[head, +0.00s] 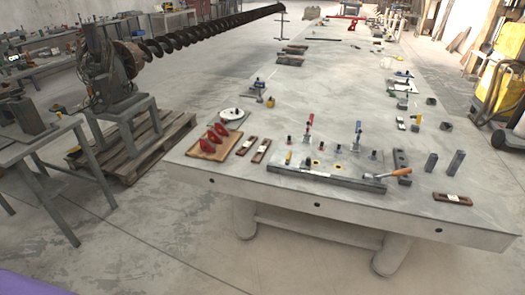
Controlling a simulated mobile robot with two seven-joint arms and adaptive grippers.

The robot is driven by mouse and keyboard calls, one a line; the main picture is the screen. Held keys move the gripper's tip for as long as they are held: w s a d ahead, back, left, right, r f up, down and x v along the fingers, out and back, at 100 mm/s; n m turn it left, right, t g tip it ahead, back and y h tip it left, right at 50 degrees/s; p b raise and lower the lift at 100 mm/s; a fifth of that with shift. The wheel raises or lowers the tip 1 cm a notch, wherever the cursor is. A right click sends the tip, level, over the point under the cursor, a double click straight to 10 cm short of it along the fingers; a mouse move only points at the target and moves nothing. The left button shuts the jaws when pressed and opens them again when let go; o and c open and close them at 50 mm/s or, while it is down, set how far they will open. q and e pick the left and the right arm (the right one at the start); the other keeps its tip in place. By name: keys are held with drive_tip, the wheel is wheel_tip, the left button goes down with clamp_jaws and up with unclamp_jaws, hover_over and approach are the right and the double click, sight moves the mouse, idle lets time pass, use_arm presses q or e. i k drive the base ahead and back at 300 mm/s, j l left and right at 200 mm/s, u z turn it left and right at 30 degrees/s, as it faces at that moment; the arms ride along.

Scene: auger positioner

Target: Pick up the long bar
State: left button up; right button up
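A long grey bar (325,181) lies flat near the front edge of the big grey work table (230,178). It looks to be the long bar of the task. A hammer (382,175) with an orange handle lies at its right end. Several small clamps and fittings stand close behind it, some with red or blue handles. Neither of my grippers is in the head view.
A wooden tray with red pieces (208,149) and a round white disc (232,115) are on the table's left side. Upright grey blocks (456,163) stand at the right. A long dark auger (215,28) runs behind. Open floor lies in front.

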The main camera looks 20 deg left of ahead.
sight(261, 150)
drive_tip(key=i+j+z, duration=0.1)
drive_tip(key=j, duration=0.25)
drive_tip(key=i+j+z, duration=0.1)
drive_tip(key=j, duration=0.3)
drive_tip(key=i+j, duration=0.25)
drive_tip(key=i+j+z, duration=0.15)
drive_tip(key=j, duration=0.35)
